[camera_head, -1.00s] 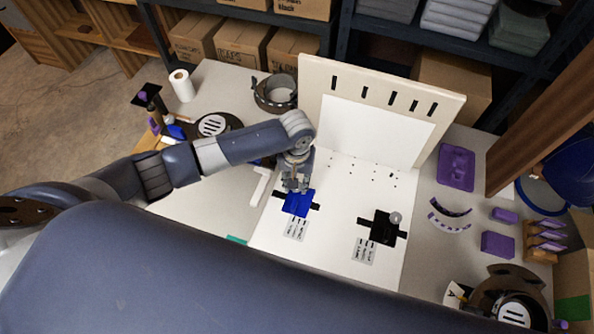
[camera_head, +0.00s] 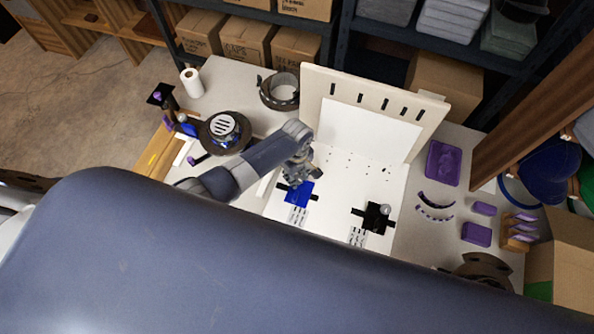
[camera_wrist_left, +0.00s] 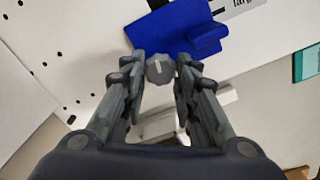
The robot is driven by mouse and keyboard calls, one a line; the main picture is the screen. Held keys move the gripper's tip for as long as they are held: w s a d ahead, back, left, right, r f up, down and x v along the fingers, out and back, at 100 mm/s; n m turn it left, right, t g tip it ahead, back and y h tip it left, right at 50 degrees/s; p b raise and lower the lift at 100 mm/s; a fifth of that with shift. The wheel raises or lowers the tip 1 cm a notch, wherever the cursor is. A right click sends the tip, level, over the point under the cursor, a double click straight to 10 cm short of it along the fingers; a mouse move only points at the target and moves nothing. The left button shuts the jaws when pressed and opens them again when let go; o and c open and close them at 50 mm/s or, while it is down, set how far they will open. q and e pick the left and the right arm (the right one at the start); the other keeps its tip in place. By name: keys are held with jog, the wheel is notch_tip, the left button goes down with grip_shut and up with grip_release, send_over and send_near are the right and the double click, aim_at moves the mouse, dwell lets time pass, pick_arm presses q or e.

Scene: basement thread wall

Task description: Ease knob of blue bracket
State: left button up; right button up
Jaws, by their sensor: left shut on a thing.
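The blue bracket (camera_head: 299,194) lies on the white board, left of the black bracket (camera_head: 375,217). In the left wrist view the blue bracket (camera_wrist_left: 180,28) shows beyond the fingertips, with a dark strip under it. Its grey round knob (camera_wrist_left: 160,70), with a pale slot mark, sits between my left fingertips. My left gripper (camera_head: 293,179) is at the bracket's far edge; in the wrist view the gripper (camera_wrist_left: 162,66) is shut on the knob. In the head view the gripper hides the knob. My right gripper is not in view.
An upright slotted panel (camera_head: 375,105) stands behind the board. Purple parts (camera_head: 443,163) lie to the right. A round black holder (camera_head: 226,131) and a paper roll (camera_head: 191,83) stand to the left. A grey knob (camera_head: 385,209) sits on the black bracket.

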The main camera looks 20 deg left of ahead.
aim_at(297, 178)
pick_arm(q)
jog(key=shift+n+p, duration=0.4)
jog(key=shift+n, duration=0.3)
jog(key=o, duration=1.1)
jog(key=shift+c, duration=0.2)
notch_tip(297, 178, up, 12)
jog(key=shift+s+f, duration=0.1)
